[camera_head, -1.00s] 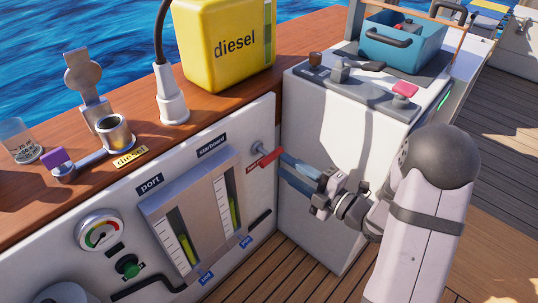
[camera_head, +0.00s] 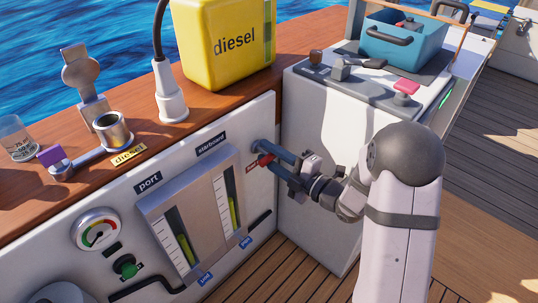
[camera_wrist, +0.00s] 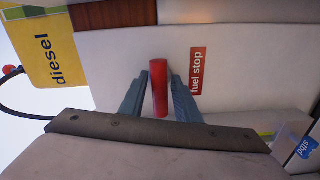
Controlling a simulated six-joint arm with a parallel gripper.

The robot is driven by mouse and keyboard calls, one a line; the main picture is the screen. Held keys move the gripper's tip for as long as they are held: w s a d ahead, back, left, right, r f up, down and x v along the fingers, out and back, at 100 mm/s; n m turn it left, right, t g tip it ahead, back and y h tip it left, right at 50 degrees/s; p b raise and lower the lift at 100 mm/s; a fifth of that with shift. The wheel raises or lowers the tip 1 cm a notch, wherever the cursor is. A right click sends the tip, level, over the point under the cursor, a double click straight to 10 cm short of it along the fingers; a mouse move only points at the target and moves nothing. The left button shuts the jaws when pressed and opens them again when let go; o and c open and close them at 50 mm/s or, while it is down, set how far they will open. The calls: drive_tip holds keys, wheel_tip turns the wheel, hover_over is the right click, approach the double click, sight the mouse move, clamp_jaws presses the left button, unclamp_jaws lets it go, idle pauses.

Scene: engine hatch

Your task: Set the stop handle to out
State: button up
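The stop handle is a red bar (camera_head: 265,159) on the white panel, beside the red "fuel stop" label (camera_wrist: 198,71). In the wrist view the red handle (camera_wrist: 159,88) stands between the two blue-grey fingers of my gripper (camera_wrist: 159,82). A narrow gap shows on each side of it, so the fingers look open around it, not clamped. In the head view my gripper (camera_head: 276,160) reaches the panel, with one finger above and one below the handle. The fingers partly cover the handle's mount.
The starboard and port gauges (camera_head: 190,217) are left of the handle. The white console (camera_head: 330,110) stands close on the right. A yellow diesel can (camera_head: 225,45) and a filler (camera_head: 112,130) sit on the wooden ledge (camera_head: 145,140) above.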

drive_tip(key=shift+c, duration=0.6)
clamp_jaws()
drive_tip(key=v, duration=0.5)
drive_tip(key=shift+f, duration=0.1)
drive_tip(key=shift+o, duration=0.6)
unclamp_jaws()
drive_tip(key=shift+s+d, duration=0.1)
